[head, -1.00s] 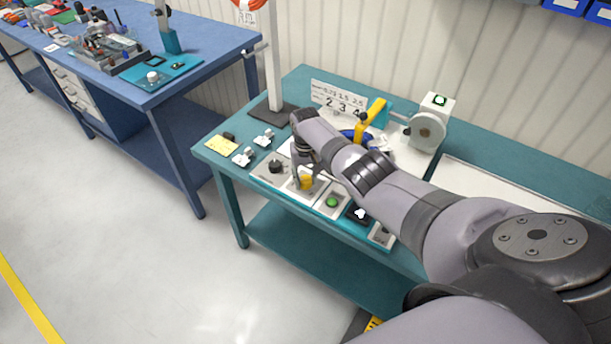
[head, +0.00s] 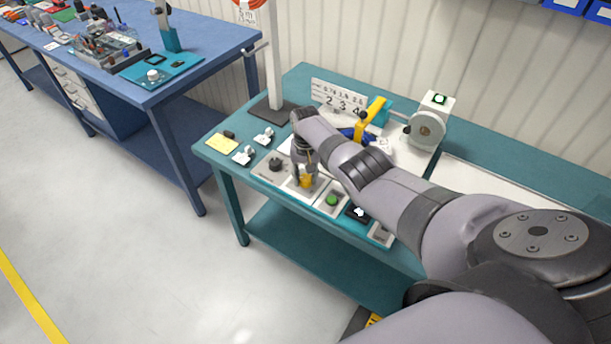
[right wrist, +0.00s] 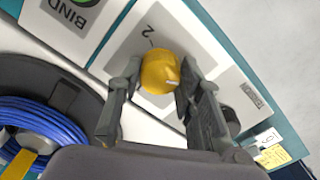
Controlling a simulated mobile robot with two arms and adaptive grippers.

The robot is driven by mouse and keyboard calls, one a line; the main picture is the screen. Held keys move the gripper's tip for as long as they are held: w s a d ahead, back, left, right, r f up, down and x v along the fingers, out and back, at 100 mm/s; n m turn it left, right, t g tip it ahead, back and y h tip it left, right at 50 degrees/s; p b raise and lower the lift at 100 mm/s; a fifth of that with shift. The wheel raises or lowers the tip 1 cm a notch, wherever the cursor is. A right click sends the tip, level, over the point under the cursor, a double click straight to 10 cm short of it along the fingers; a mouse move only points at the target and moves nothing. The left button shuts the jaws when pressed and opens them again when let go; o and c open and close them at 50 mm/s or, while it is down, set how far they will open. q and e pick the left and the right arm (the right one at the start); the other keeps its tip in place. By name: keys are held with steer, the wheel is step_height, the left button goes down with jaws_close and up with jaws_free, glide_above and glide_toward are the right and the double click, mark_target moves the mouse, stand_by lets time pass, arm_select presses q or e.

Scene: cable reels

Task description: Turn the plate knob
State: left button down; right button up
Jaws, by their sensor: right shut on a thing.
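The plate knob is a yellow round knob (right wrist: 160,71) on a grey square plate (right wrist: 118,55) marked with a 2, in the right wrist view. It also shows in the head view as a small yellow knob (head: 307,181) on the teal bench's front panel row. My right gripper (right wrist: 157,82) points down at it, with one finger on each side, shut on the knob. A small white mark shows on the knob's face. In the head view my right gripper (head: 304,172) partly covers the knob and plate. My left gripper is not in view.
A black knob (head: 276,164) and a green button (head: 332,200) flank the plate. A blue cable reel (right wrist: 40,125) lies close to the gripper. A yellow lever (head: 372,114) and a grey wheel (head: 427,128) stand behind my right arm.

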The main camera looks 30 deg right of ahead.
mark_target(306, 177)
steer(key=o, duration=1.2)
steer(key=shift+c, duration=0.2)
steer(key=shift+r, duration=0.1)
step_height(306, 177, up, 12)
